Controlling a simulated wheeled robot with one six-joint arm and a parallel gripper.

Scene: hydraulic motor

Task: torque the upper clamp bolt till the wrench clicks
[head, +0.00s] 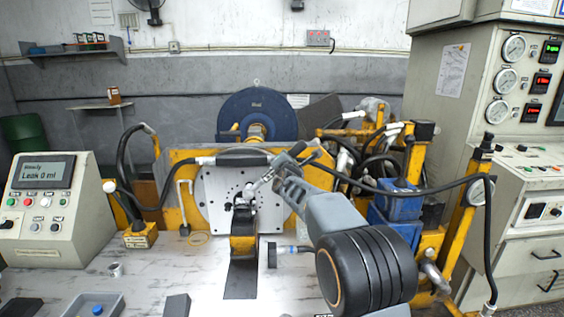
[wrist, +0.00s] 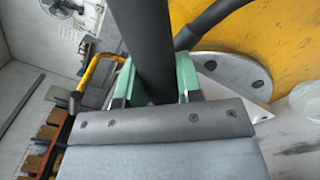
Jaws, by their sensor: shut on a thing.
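My gripper (head: 282,168) reaches in from the lower right to the front of the hydraulic motor's pale mounting plate (head: 215,203). In the wrist view its green-padded jaws (wrist: 156,84) are shut on a thick dark bar (wrist: 142,40), which looks like the wrench handle. The bar runs between the jaws and out of the top of the picture. In the head view a thin silver shaft (head: 261,183) slants from my gripper down left to small metal fittings (head: 244,197) at the plate. The upper clamp bolt cannot be made out, nor whether the wrench sits on it.
A black hose (head: 240,158) crosses above the plate. Yellow frame posts (head: 415,160), more hoses and a blue block (head: 397,200) crowd the right. A console (head: 45,215) at left reads "Steady, Leak 0 ml". A grey tray (head: 80,305) stands at front left.

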